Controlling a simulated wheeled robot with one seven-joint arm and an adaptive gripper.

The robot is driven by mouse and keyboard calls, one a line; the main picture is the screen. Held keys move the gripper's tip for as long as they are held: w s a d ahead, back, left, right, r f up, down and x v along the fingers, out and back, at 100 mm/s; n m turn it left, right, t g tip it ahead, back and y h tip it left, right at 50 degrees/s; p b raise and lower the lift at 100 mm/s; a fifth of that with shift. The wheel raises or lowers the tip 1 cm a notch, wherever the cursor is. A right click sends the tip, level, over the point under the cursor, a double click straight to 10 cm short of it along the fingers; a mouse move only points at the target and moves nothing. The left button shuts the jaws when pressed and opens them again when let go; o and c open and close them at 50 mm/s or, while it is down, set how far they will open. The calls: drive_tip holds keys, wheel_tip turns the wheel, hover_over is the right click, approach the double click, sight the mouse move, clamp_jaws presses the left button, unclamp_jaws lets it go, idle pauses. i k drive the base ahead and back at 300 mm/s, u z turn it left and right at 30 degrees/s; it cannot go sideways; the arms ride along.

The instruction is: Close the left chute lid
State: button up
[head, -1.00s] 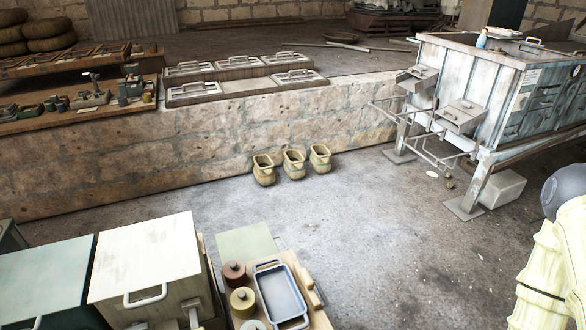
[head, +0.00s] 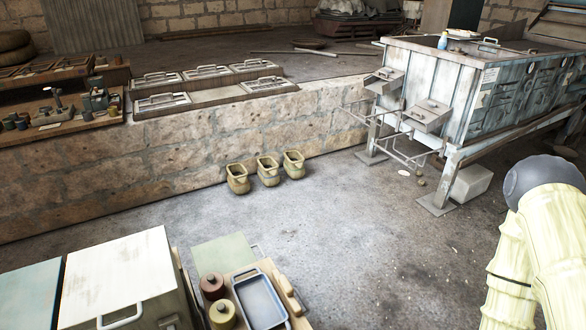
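A weathered pale metal machine (head: 462,95) stands on legs at the right. Two grey chutes stick out from its left end. The farther chute (head: 385,80) is on the left and the nearer chute (head: 428,115) is on the right. Each has a small lid with a handle or knob on top. The chutes are too small here to tell whether either lid is fully shut. My arm (head: 540,250) shows at the right edge, well in front of the machine and apart from the chutes. My gripper is out of view.
Three yellowish bins (head: 268,172) stand on the floor by the stone ledge (head: 190,150). A white cabinet (head: 120,265) and a cart with a blue-grey tray (head: 261,299) fill the lower left. Wire racks (head: 408,150) jut below the chutes. The middle floor is clear.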

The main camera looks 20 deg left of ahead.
sight(386, 78)
drive_tip(key=z, duration=0.3)
drive_tip(key=k, duration=0.4)
drive_tip(key=z, duration=0.7)
drive_tip(key=i, duration=1.95)
drive_tip(key=u, duration=0.6)
drive_tip(key=i, duration=1.9)
drive_tip(key=u, duration=1)
drive_tip(key=i, duration=1.85)
drive_tip(key=u, duration=0.65)
